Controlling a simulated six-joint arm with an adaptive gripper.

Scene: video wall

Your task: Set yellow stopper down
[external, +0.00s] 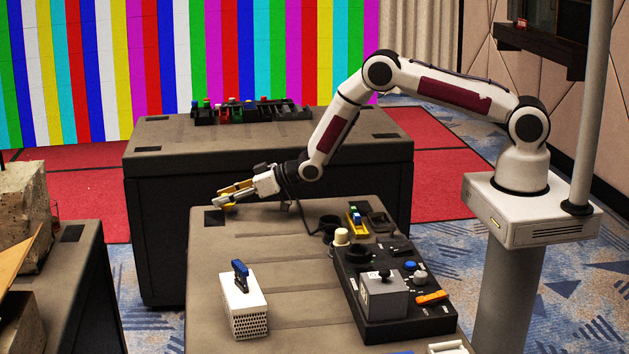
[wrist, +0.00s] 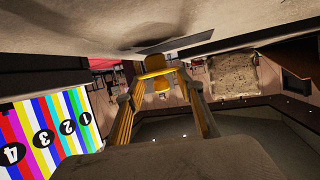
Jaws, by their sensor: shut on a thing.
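The yellow stopper (wrist: 155,66) shows between my fingertips in the wrist view, with a narrower part below its wide top in the picture. My gripper (wrist: 160,88) is shut on it. In the external view my gripper (external: 226,196) reaches low over the far left corner of the near table (external: 235,250), close to a dark rectangular patch (external: 214,218). The stopper is mostly hidden by the fingers there. The tabletop looks very close to the stopper in the wrist view; I cannot tell whether they touch.
A black control panel (external: 405,325) with knobs and a grey box (external: 383,296) stands on the table's right. A yellow holder (external: 355,224) and dark rings are behind it. A white perforated block (external: 245,305) with a blue clip stands in front. The table's left middle is clear.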

